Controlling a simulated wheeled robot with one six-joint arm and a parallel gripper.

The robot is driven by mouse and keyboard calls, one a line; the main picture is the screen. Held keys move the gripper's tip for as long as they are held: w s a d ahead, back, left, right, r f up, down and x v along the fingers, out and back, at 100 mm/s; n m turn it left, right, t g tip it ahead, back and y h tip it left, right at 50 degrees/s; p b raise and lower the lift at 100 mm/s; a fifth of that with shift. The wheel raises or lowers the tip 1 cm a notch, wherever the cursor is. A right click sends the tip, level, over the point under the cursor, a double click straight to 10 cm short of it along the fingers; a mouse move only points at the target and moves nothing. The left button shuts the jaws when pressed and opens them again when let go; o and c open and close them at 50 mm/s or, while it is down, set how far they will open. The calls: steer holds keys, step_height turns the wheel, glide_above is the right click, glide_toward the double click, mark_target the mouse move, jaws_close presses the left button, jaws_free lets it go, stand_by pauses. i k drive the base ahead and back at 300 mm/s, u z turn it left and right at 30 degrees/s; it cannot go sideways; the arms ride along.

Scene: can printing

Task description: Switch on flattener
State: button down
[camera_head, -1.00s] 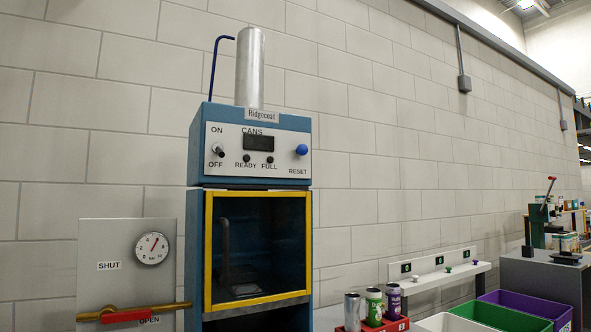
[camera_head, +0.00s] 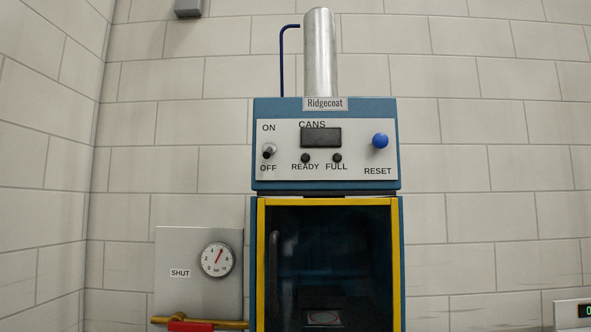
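The flattener is a blue machine (camera_head: 325,182) labelled Ridgecoat, straight ahead in the head view. Its white control panel carries a toggle switch (camera_head: 268,152) between the ON and OFF labels, and its lever tilts down toward OFF. The CANS display (camera_head: 321,137) is dark. The READY lamp (camera_head: 305,158) and FULL lamp (camera_head: 337,158) are unlit. A blue RESET knob (camera_head: 380,141) sits at the panel's right. My gripper is not in view.
Below the panel is a yellow-framed window (camera_head: 330,265) with a dark handle. At lower left, a grey board holds a pressure gauge (camera_head: 218,259), a SHUT label and a brass pipe with a red lever (camera_head: 190,326). A wall corner stands at the left.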

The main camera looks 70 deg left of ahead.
mark_target(270, 149)
steer(key=u, duration=0.45)
steer(key=i, duration=0.55)
steer(key=u, duration=0.9)
steer(key=i, duration=0.3)
steer(key=u, duration=0.35)
